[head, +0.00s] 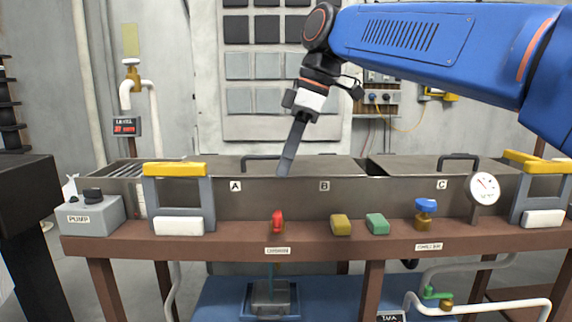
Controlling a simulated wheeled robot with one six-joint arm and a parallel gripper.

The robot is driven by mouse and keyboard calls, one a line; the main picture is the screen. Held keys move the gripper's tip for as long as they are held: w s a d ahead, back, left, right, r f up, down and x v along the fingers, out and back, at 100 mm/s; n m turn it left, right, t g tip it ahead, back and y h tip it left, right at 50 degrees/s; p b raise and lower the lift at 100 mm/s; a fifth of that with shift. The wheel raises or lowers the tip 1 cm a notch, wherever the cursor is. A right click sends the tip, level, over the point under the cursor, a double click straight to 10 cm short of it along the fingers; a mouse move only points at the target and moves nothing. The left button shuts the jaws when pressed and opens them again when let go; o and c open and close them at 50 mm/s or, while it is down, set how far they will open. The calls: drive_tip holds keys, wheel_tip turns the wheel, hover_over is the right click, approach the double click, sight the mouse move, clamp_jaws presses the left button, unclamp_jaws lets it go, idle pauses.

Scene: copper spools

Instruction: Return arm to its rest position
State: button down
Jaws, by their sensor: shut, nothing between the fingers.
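My gripper (285,168) hangs from my blue arm, which reaches in from the upper right. Its dark fingers are together, point down and slightly left, and hold nothing. I cannot tell how far the tips are from the wall.
The brown bench (350,244) carries a red handle (278,221), a yellow block (340,225), a green block (377,224) and a blue-topped valve (425,211). A pump box (92,214) is at left, a round gauge (483,188) at right. Yellow-topped frames (174,169) flank the tank.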

drive_tip(key=s+d+f+m+t+h, duration=0.1)
drive_tip(key=s+d+f+m, duration=0.4)
drive_tip(key=d+f, duration=0.3)
drive_tip(key=s+d+f+m+t+h, duration=0.1)
drive_tip(key=s+d+f+m+t, duration=0.1)
drive_tip(key=s+d+f+m, duration=0.4)
drive_tip(key=s+d+f+m+t+h, duration=0.1)
drive_tip(key=s+d+f+m, duration=0.4)
drive_tip(key=f, duration=1.3)
drive_tip(key=s+d, duration=0.3)
drive_tip(key=d, duration=0.4)
drive_tip(key=shift+m+h, duration=0.4)
idle(3.7)
